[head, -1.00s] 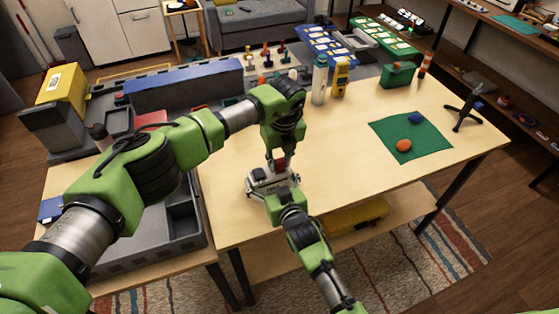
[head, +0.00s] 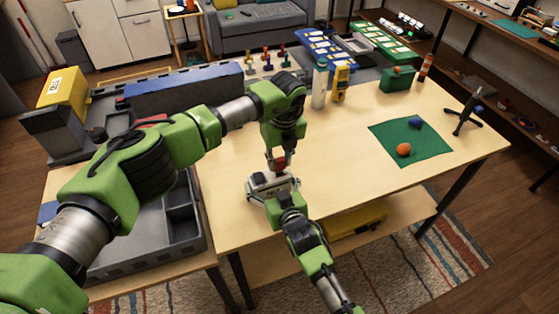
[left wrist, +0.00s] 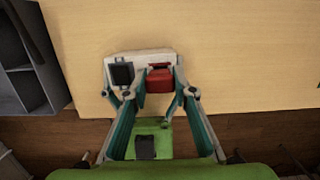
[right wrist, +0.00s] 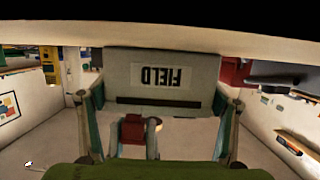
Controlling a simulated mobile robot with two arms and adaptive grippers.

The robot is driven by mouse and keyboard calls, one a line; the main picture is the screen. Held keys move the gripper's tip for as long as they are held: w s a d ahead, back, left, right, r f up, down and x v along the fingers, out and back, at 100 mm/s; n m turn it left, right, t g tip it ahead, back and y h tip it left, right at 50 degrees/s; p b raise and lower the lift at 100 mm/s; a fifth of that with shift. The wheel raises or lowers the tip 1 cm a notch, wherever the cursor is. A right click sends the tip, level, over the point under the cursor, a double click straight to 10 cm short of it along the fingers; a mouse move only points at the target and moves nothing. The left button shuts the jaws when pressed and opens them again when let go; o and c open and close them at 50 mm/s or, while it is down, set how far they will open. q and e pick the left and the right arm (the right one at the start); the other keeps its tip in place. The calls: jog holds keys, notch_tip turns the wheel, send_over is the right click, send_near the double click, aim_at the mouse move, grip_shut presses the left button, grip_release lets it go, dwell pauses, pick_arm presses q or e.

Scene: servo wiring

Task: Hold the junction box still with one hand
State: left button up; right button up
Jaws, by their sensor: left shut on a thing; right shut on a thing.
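The pale grey junction box (head: 258,187) sits near the table's front edge in the head view. In the right wrist view its face (right wrist: 150,95) carries the word FIELD, upside down. My right gripper (head: 284,199) reaches it from the front; its fingers stand at both sides of the box (right wrist: 158,110). My left gripper (head: 280,163) comes from above and is shut on a red piece (left wrist: 159,80) at the box top, beside a black square part (left wrist: 122,73). Whether the red piece is seated in the box is hard to tell.
A grey tray (head: 150,262) stands to the left of the box. A green mat (head: 430,142) with an orange ball (head: 404,149) lies to the right. A bottle (head: 319,85) and a yellow device (head: 340,84) stand behind. The table between box and mat is clear.

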pick_arm(q)
jog(key=shift+r, duration=0.55)
pick_arm(e)
jog(key=shift+f, duration=0.15)
pick_arm(q)
jog(key=shift+r, duration=1.85)
pick_arm(e)
jog(key=o, duration=1.3)
